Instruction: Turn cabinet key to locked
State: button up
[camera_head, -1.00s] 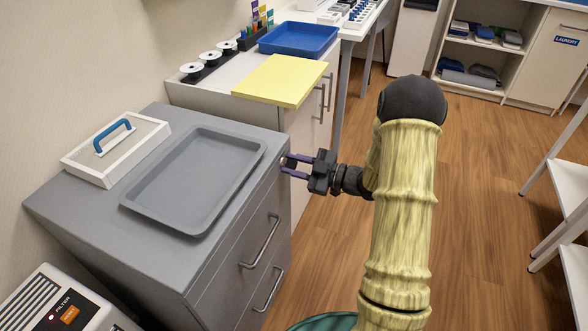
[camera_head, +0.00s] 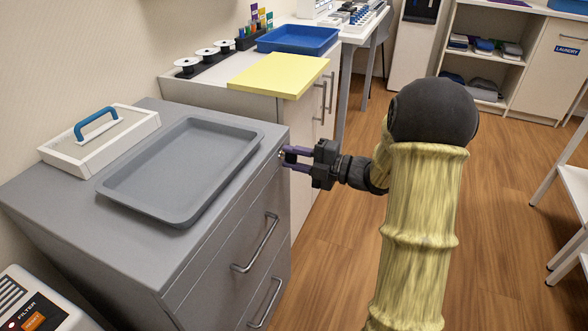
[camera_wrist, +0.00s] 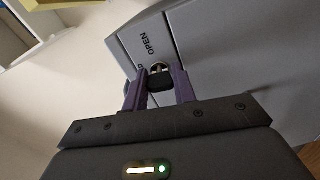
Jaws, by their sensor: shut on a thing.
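The grey cabinet (camera_head: 232,222) stands at the left in the head view, with drawers facing right. In the wrist view its front (camera_wrist: 205,50) carries the word OPEN beside a round metal lock; a second label is mostly hidden by a finger. The key (camera_wrist: 160,80) has a dark head and sits at the lock. My gripper (camera_head: 285,159) is at the cabinet's upper front edge near its far corner. In the wrist view my gripper (camera_wrist: 161,88) has its purple fingers on both sides of the key head, shut on it. The key's exact angle is hard to tell.
A grey tray (camera_head: 110,190) and a white box with a blue handle (camera_head: 97,125) lie on the cabinet top. A white cabinet with a yellow board (camera_head: 278,74) and blue tray (camera_head: 298,38) stands beyond. Wooden floor (camera_head: 340,235) is open right of the cabinet.

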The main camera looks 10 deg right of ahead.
jog(key=shift+n+b, duration=0.95)
jog(key=shift+n, duration=0.05)
jog(key=o, duration=1)
jog(key=shift+d, duration=0.1)
jog(key=p+v, duration=0.4)
jog(key=v, duration=1.3)
jog(key=shift+s+d, duration=0.15)
